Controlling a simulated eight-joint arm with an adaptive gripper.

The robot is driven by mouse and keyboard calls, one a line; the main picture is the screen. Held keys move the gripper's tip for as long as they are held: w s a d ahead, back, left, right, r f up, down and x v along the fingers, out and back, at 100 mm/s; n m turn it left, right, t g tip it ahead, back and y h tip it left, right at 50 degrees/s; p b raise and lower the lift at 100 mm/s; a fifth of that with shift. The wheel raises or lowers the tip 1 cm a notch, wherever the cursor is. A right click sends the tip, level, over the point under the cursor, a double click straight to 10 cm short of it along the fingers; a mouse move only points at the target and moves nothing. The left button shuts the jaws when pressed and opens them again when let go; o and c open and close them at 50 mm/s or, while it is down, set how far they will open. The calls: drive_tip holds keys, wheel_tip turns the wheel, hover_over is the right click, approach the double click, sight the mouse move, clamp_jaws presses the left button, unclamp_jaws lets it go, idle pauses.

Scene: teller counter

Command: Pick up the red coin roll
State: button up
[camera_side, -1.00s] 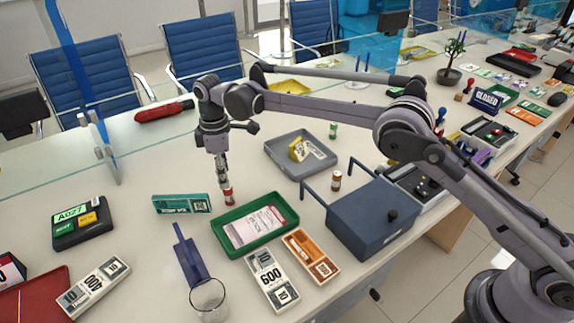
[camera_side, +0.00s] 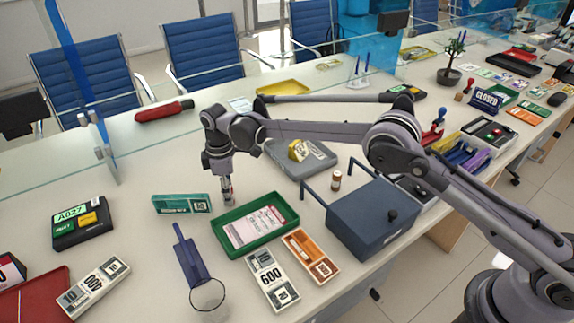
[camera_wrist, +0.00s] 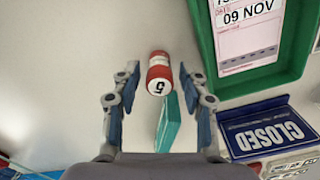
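The red coin roll (camera_wrist: 159,73) shows in the wrist view, red with a white band and a "5" on its end. It lies ahead of and between the two fingers of my gripper (camera_wrist: 158,92), with a gap on each side. The fingers are apart and hold nothing. In the side view my gripper (camera_side: 227,192) points down close to the counter, left of the green tray's upper left corner. There the gripper hides most or all of the roll.
The green tray (camera_side: 226,254) with a paper slip is close on the right. A teal note bundle (camera_side: 181,204) lies to the left. A grey tray (camera_side: 317,168), a blue box (camera_side: 365,228) and a brown-and-white roll (camera_side: 336,181) stand further right.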

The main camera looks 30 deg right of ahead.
clamp_jaws()
drive_tip(key=shift+r, duration=0.1)
